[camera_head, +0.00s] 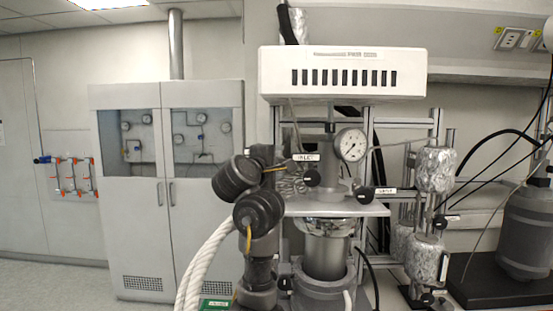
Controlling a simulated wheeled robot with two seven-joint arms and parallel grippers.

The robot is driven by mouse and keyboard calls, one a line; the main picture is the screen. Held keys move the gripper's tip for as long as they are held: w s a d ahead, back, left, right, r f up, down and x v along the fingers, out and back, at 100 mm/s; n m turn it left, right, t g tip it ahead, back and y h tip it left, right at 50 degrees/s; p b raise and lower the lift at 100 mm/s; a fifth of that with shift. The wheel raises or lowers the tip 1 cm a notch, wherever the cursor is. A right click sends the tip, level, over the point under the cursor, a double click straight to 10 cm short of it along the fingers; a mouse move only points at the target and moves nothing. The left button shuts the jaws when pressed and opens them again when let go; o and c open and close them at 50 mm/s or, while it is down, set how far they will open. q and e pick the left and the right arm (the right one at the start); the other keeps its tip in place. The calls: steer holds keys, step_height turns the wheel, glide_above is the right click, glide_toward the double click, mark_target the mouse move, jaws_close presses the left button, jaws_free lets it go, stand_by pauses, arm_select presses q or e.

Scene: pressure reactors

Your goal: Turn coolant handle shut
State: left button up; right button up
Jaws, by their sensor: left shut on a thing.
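My left arm rises in front of the reactor, its dark joints covering part of the stand. My left gripper (287,172) is at the left side of the reactor head, below the white INLET label (305,157). It is shut on a black handle (312,177), though its fingertips are mostly hidden and the contact is not clear. A second black handle (365,195) with a white label sits to the right, clear of the gripper. I cannot read which handle is the coolant one. My right gripper is out of view.
A pressure gauge (351,144) stands close to the right of the gripper, under a white control box (342,74). The steel vessel (326,256) hangs below a metal plate. White braided hoses (205,265) run left of my arm. Foil-wrapped cylinders (435,169) stand right.

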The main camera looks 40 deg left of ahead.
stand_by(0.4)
arm_select(q)
steer(key=o, duration=1)
steer(key=b+v, duration=0.3)
steer(key=v, duration=0.8)
steer(key=shift+w, duration=0.1)
